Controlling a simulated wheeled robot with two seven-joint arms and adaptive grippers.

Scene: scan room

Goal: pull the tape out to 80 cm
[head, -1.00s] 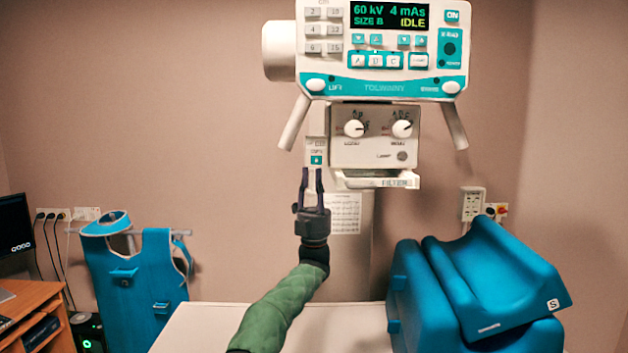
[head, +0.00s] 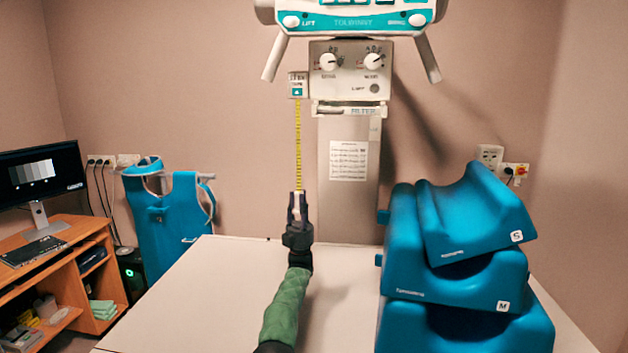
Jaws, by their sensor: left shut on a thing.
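A yellow tape (head: 298,145) hangs straight down from a small white tape case (head: 298,86) at the left side of the X-ray head (head: 350,72). My left gripper (head: 297,203) is shut on the tape's lower end, below the case and above the table. The fingers cover the very end of the tape. The markings on the tape are too small to read. My right gripper is not in view.
A white table (head: 215,280) spans the front. Blue positioning cushions (head: 455,275) are stacked on its right. A blue apron (head: 175,215) hangs at the left, near a wooden desk (head: 60,260) with a monitor (head: 40,172). The table's left part is clear.

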